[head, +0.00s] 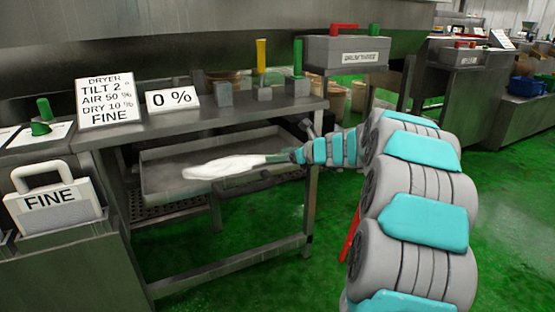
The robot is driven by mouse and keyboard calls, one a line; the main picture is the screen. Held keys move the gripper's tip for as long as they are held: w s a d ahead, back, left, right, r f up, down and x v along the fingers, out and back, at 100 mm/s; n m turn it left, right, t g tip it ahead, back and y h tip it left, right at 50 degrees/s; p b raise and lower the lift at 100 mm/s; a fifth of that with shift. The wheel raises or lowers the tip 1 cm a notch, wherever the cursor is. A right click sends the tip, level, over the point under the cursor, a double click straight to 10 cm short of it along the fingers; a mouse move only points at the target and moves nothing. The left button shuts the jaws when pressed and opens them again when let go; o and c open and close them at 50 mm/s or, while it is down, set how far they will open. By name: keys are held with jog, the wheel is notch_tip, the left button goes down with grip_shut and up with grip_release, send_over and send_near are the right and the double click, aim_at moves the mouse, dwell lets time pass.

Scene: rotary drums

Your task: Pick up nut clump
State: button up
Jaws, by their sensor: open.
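My arm, grey with teal pads, reaches in from the right to a shallow metal tray (162,158) under the bench top. My gripper (276,159) is small at the arm's far end, over the tray's right part, and open. A bright white, elongated shape (222,167) lies in line with it, over the tray; I cannot tell whether it is touched or what it is. No nut clump can be made out clearly.
The bench top (215,122) overhangs the tray, with a bench leg (311,205) beside my arm. A dryer sign (108,101), a 0 % sign (172,99) and coloured levers stand above. A FINE box (55,200) is at left. Green floor is open at right.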

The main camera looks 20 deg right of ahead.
grip_shut()
dwell(0.5)
